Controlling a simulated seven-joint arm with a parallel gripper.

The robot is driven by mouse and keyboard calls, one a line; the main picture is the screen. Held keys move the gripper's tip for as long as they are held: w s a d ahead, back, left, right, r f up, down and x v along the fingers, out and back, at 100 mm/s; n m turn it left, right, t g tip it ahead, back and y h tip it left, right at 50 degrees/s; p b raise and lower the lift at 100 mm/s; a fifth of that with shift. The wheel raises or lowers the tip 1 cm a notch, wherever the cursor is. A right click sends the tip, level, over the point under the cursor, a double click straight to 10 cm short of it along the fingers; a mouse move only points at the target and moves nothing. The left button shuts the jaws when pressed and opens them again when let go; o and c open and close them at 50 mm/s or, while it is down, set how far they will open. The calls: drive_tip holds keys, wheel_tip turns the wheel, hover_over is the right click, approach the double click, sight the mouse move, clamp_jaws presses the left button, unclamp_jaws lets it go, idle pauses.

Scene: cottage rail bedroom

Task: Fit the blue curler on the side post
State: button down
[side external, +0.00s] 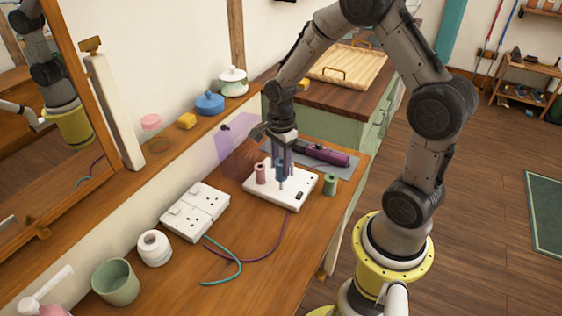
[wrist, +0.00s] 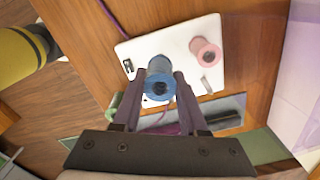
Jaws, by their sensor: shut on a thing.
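The blue curler (side external: 281,172) is held between the fingers of my gripper (side external: 283,162), over the white heater base (side external: 268,198). In the wrist view, the blue curler (wrist: 158,80) sits between both fingers of my gripper (wrist: 159,90), its round end facing the camera. A pink curler (side external: 260,174) stands upright on the base; it also shows in the wrist view (wrist: 206,52). Whether the blue curler is around a post or above one, I cannot tell.
A green curler (side external: 330,184) stands on the table beside the base. A purple styling tool (side external: 325,154) lies on a grey mat behind. White sockets (side external: 195,210), a white roll (side external: 154,248) and a green cup (side external: 115,282) stand toward the front. Cables cross the middle table.

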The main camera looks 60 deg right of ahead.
sight(281, 175)
drive_tip(key=shift+f, duration=2.2)
idle(1.0)
drive_tip(key=shift+c, duration=1.8)
unclamp_jaws()
wheel_tip(281, 175, up, 14)
drive_tip(key=shift+f, duration=0.1)
